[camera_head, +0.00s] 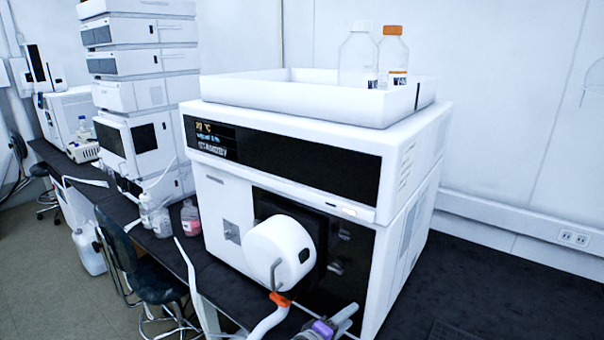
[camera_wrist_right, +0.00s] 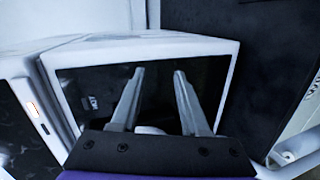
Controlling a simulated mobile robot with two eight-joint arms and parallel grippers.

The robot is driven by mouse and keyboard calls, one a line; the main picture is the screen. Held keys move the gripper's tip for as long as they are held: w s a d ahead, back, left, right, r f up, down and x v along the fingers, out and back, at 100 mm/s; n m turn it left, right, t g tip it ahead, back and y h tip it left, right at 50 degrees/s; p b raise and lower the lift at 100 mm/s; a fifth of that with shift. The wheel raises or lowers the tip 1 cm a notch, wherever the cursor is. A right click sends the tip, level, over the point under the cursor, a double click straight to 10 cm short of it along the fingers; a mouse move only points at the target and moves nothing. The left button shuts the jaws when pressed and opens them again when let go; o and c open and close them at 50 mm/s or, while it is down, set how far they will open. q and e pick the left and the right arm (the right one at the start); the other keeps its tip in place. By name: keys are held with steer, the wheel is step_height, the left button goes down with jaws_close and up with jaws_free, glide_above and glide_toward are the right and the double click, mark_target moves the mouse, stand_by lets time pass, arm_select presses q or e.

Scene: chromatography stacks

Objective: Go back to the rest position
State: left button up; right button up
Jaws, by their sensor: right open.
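My right gripper (camera_head: 345,318) shows at the bottom of the head view, low in front of the large white instrument (camera_head: 412,190). Only part of it is in the picture, with a purple band on it. In the right wrist view the two grey fingers of my right gripper (camera_wrist_right: 159,74) stand apart with nothing between them. Behind them is a dark glossy panel (camera_wrist_right: 222,85) in a white frame. My left gripper is in neither view.
The instrument has a lit display (camera_head: 212,138). A white tray (camera_head: 290,98) on top holds a clear bottle (camera_head: 357,60) and an orange-capped bottle (camera_head: 393,58). A stacked white unit (camera_head: 148,95) stands left. A dark chair (camera_head: 150,270) is below the bench. The dark bench (camera_head: 500,290) looks largely clear at right.

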steer(key=s+d+f+m+g+y, duration=0.2)
steer(key=s+d+f+g, duration=0.1)
steer(key=s+d, duration=0.45)
steer(key=s+f+m+g+y, duration=0.1)
steer(key=s+f+m+y, duration=0.2)
steer(key=s, duration=0.6)
steer(key=s+f+m+g+y, duration=0.1)
steer(key=s+f+m+y, duration=0.2)
steer(key=s, duration=0.6)
steer(key=shift+f+m+g+y, duration=0.4)
steer(key=shift+f+y, duration=0.05)
steer(key=shift+y, duration=0.45)
steer(key=shift+w+r, duration=0.1)
steer(key=shift+w, duration=0.05)
